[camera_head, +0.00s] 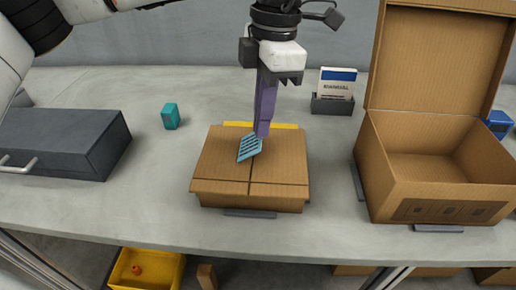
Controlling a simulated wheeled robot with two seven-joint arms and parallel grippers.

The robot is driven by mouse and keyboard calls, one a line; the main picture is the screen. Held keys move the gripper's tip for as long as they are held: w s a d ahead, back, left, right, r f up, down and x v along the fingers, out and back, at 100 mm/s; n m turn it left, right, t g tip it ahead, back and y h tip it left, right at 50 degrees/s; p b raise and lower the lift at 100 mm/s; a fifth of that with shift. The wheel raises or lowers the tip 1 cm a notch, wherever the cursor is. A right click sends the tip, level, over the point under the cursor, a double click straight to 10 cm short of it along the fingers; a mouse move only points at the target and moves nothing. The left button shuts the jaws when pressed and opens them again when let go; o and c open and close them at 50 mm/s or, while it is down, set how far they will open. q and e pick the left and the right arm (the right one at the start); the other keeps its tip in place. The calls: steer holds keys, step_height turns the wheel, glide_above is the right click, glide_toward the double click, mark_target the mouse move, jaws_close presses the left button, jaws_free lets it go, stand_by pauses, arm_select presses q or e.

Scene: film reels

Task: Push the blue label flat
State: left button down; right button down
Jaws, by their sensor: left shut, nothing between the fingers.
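The blue label (249,149) lies on the top of a closed cardboard box (220,165) in the middle of the table. It is a light blue patch with dark stripes, turned at an angle to the box. My left gripper (262,134) points straight down with its purple fingers shut and empty. Its tips are at the label's upper right edge; I cannot tell whether they touch it. The fingers hide a little of the label's surroundings. My right gripper is not in view.
An open, empty cardboard box (432,165) stands at the right. A dark grey drawer unit (60,140) is at the left. A teal block (171,116) and a card holder (332,105) stand behind. A yellow bin (150,272) is below the table. Table is clear beside the closed box.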

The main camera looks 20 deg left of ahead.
mark_target(274, 148)
arm_select(q)
steer(key=shift+f, duration=0.3)
step_height(274, 148, down, 3)
steer(key=shift+f+b, duration=0.1)
steer(key=shift+b, duration=1.05)
steer(key=shift+r+p, duration=0.3)
steer(key=shift+w+d+r+p, duration=0.4)
steer(key=shift+d+p, duration=0.1)
steer(key=shift+p, duration=0.15)
steer(key=shift+w+d+r+p, duration=0.25)
steer(key=shift+w+d+p, duration=0.15)
steer(key=shift+d+p, duration=0.15)
steer(key=shift+w+d, duration=0.15)
steer(key=shift+f, duration=0.15)
